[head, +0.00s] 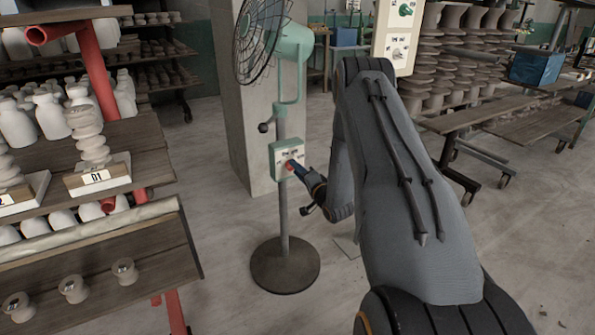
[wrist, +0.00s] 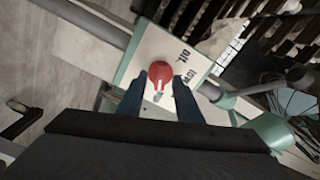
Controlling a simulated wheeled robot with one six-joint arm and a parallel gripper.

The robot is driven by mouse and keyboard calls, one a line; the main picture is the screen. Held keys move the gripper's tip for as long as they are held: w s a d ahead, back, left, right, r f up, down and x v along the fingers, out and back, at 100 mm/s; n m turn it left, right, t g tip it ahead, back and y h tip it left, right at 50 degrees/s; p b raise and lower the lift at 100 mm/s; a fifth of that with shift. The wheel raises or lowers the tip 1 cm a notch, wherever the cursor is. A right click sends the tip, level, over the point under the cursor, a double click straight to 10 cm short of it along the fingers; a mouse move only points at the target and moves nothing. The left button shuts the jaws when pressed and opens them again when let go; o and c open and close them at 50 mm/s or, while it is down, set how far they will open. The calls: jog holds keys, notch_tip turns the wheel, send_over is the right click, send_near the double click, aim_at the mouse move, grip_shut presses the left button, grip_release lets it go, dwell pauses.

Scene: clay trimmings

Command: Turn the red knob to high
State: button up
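The red knob (head: 290,165) is on the front of a pale control box (head: 275,160) on the post of a standing fan (head: 290,50). In the wrist view the knob (wrist: 160,72) has a white pointer toward the bottom of the picture, turned away from the "Off" label and past "Low". In the head view my gripper (head: 298,170) meets the knob from the right.
A pottery shelf (head: 150,225) with vases and spindles stands at the left. A pillar (head: 240,110) is behind the fan. A panel with a green knob (head: 400,30) is behind my arm. The fan's round base (head: 285,265) stands on open floor.

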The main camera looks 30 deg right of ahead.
jog(key=s, duration=0.7)
jog(key=shift+s, duration=0.4)
jog(key=shift+d, duration=0.1)
